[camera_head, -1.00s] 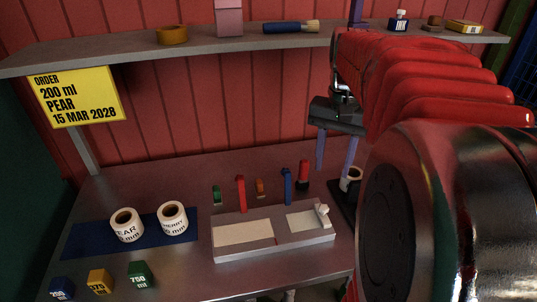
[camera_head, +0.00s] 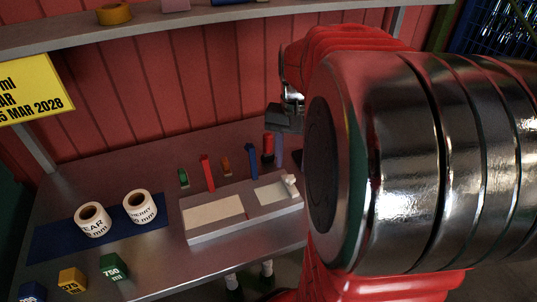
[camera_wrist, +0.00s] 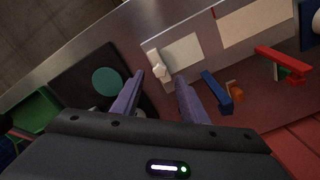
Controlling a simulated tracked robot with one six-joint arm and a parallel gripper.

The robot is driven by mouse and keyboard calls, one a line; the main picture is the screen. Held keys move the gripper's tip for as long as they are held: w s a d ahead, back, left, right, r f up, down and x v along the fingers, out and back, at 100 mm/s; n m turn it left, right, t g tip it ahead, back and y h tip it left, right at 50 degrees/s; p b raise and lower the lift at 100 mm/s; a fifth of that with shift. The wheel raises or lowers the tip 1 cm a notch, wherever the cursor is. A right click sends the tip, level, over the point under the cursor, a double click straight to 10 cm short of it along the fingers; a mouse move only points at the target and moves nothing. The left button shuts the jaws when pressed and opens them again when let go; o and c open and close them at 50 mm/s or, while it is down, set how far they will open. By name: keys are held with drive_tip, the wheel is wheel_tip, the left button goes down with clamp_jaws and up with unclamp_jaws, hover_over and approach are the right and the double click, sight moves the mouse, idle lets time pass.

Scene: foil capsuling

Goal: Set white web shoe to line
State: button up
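The white web shoe (camera_head: 290,185) is a small white knobbed piece at the right end of a grey block (camera_head: 207,236) with two pale panels. It also shows in the wrist view (camera_wrist: 157,66), at the panel's end. A small red line (camera_head: 247,214) marks the block's front between the panels. My gripper (camera_wrist: 160,77) is open, with its two purple fingers apart and nothing between them. In the wrist view the shoe appears just beyond the gap between the fingertips; I cannot tell the distance. In the head view my arm hides most of the gripper.
Behind the block stand red (camera_head: 207,172), blue (camera_head: 252,161), orange and green pieces. Two label rolls (camera_head: 93,219) rest on a blue mat (camera_head: 50,243) at left. A black base with a teal disc (camera_wrist: 107,80) lies beside the block in the wrist view.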

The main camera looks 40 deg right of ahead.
sight(290, 178)
drive_tip(key=shift+f, duration=2.65)
clamp_jaws()
